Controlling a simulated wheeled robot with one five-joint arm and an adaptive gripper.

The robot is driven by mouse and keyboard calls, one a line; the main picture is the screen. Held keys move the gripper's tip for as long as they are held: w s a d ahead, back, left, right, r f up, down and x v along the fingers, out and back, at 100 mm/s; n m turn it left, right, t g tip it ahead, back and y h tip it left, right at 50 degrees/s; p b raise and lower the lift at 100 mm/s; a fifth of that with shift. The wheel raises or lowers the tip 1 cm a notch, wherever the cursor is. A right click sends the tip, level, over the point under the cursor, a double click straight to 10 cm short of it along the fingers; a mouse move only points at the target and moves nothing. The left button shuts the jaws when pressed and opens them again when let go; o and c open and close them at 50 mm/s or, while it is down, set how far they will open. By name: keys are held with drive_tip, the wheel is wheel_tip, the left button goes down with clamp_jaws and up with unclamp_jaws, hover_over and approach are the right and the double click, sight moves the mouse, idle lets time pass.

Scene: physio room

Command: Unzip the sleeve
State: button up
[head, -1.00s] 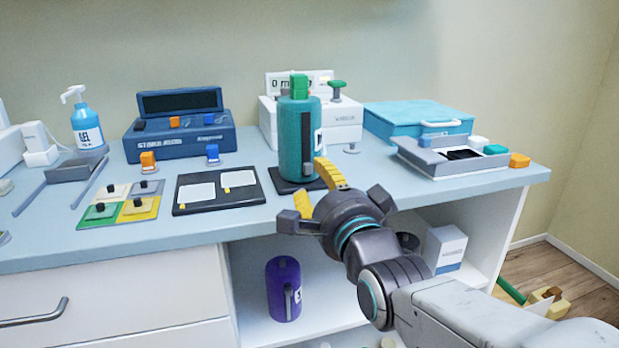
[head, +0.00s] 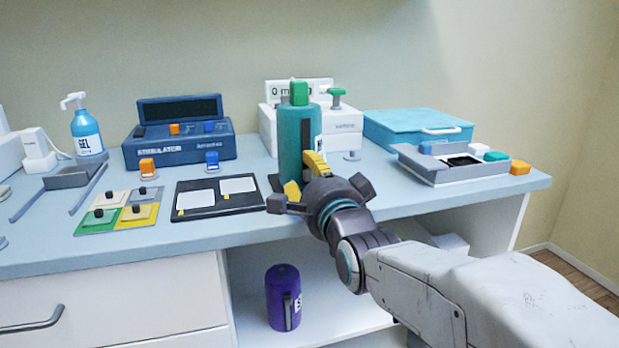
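The sleeve (head: 291,140) is the upright teal cylinder on a dark base at the back middle of the counter. A dark vertical strip (head: 306,138) runs down its front, and a green block (head: 299,92) sticks up from its top. I cannot make out a zip pull. My gripper (head: 304,177) is at the lower front of the sleeve. Its yellow fingertips are apart, with nothing seen between them. It hides the sleeve's lower right part, and I cannot tell whether it touches the sleeve.
A white device (head: 347,130) stands behind the sleeve and a blue stimulator (head: 180,148) stands to the left. A black board (head: 218,204) lies left of my gripper. A grey tray (head: 440,172) and a teal case (head: 395,130) are on the right. A purple bottle (head: 283,300) stands on the shelf below.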

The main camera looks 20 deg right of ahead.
sight(306, 124)
clamp_jaws()
idle(0.3)
wheel_tip(306, 124, up, 9)
drive_tip(key=p, duration=0.5)
unclamp_jaws()
